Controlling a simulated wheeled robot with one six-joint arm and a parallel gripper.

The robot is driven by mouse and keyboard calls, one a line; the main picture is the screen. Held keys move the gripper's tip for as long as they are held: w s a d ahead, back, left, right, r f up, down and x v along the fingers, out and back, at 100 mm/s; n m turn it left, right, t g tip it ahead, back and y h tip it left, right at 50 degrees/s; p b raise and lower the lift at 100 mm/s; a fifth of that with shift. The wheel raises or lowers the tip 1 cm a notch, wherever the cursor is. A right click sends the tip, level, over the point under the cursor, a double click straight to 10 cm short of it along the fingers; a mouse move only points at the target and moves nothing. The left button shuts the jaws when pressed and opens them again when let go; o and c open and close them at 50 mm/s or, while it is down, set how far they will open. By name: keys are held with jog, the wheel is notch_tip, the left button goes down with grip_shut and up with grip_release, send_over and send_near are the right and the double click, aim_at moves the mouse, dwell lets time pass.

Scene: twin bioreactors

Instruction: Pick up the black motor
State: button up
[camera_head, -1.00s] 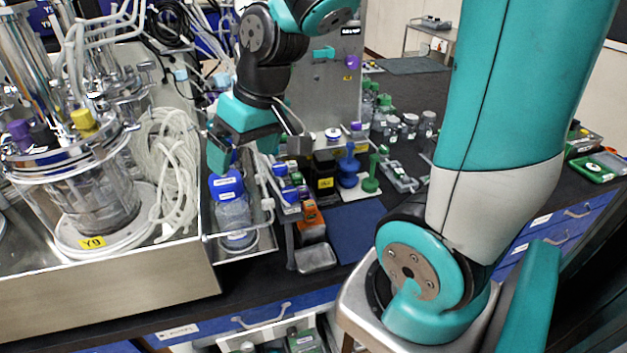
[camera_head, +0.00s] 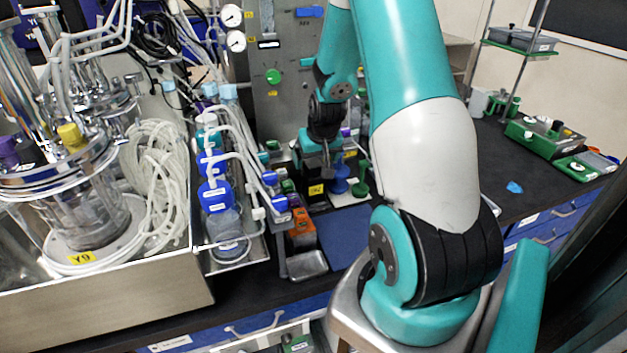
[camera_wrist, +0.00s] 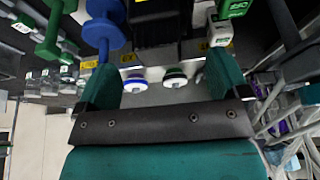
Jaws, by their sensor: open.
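The black motor (camera_head: 316,195), a dark block with a yellow label, stands among the small parts on the bench in the head view. My gripper (camera_head: 321,160) is just above and behind it there and hides its upper part. In the wrist view the black motor (camera_wrist: 155,30) is at the top centre, beyond the fingertips. My gripper (camera_wrist: 163,72) is open in that view, one finger on each side, with nothing held. I cannot tell whether the fingers touch the motor.
A blue dumbbell-shaped part (camera_wrist: 104,32) stands close to the left finger in the wrist view, with green-labelled white boxes (camera_wrist: 220,38) near the right finger. Two white-capped parts (camera_wrist: 175,78) lie between the fingers. Blue-capped bottles (camera_head: 215,196) with tubing stand left.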

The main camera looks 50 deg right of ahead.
aim_at(314, 163)
jog(key=shift+d+p+x, duration=0.1)
jog(key=shift+p+x, duration=0.55)
jog(key=shift+x, duration=1.05)
jog(key=shift+d+p+x, duration=0.15)
jog(key=shift+p+x, duration=0.45)
jog(key=shift+x, duration=1.15)
jog(key=shift+w+r, duration=0.2)
jog(key=shift+w, duration=0.05)
jog(key=c, duration=1.7)
